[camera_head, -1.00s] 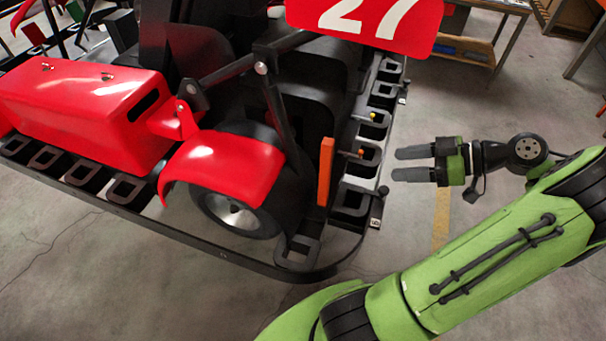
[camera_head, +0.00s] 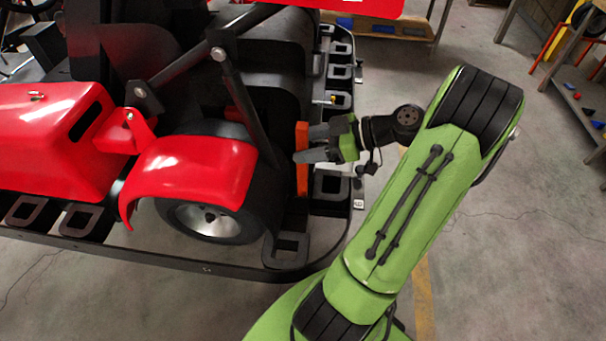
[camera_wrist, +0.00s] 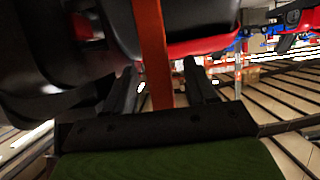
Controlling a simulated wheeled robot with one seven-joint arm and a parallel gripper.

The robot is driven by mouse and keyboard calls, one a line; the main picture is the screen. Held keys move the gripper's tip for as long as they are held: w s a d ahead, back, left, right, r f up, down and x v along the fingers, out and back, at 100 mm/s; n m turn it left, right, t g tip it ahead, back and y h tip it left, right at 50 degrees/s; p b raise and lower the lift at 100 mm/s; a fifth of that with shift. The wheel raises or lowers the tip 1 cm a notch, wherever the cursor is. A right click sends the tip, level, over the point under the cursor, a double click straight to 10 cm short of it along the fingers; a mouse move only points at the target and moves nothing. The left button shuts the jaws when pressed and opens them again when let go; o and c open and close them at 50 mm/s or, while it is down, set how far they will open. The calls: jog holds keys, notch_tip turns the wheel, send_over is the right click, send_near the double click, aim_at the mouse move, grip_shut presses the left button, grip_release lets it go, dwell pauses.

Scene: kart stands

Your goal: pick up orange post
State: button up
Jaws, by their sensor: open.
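The orange post (camera_head: 302,170) stands upright at the kart's side, close to the rear of the red fender. My gripper (camera_head: 314,145) reaches in from the right, with its fingertips at the post. In the wrist view the post (camera_wrist: 154,50) runs down between the two open fingers of my gripper (camera_wrist: 164,85). The fingers stand apart on either side of it, and I see a gap on both sides. The post's lower end is hidden in the wrist view by the gripper body.
The red kart fender (camera_head: 196,168) and black wheel (camera_head: 208,218) are just left of the post. A dark bumper frame with square slots (camera_head: 330,186) runs along the kart's right edge. Open floor (camera_head: 510,250) lies to the right. A workbench stands at the upper right.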

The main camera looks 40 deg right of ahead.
jog(key=x, duration=0.3)
jog(key=shift+w+a+f, duration=0.1)
jog(key=shift+w, duration=0.1)
jog(key=shift+s, duration=0.1)
jog(key=shift+c, duration=0.3)
grip_shut()
